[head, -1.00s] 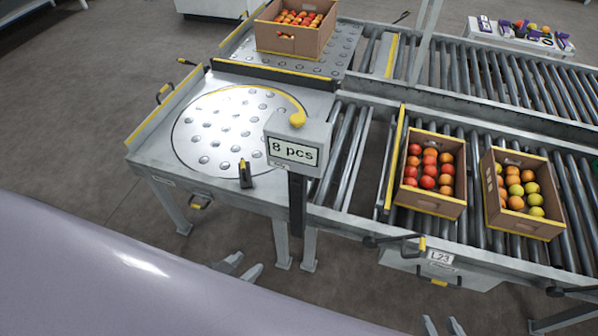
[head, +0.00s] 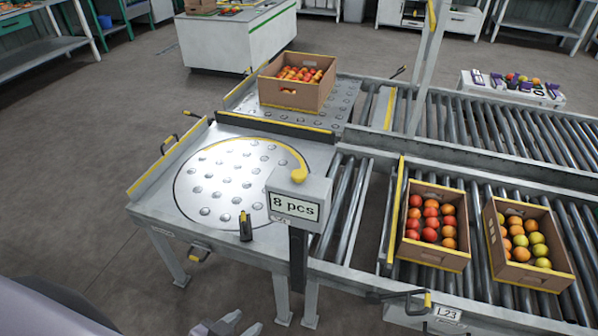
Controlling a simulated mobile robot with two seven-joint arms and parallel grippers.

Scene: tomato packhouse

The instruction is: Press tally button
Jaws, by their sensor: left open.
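The tally unit is a grey box (head: 314,189) on a dark post at the front edge of the conveyor. Its display (head: 295,206) reads "8 pcs". A yellow rounded button (head: 299,175) sits on top of the box, and nothing covers it. My left gripper (head: 248,319) is at the bottom edge, partly cut off. Its two fingers are apart and empty, below and in front of the conveyor, well apart from the button. My right gripper is out of view.
A round ball-transfer table (head: 230,185) lies left of the tally unit, with a small black and yellow handle (head: 245,226) at its front. Cardboard boxes of tomatoes stand on the rollers at right (head: 433,255) and (head: 528,271); another (head: 297,97) stands behind. Floor at left is clear.

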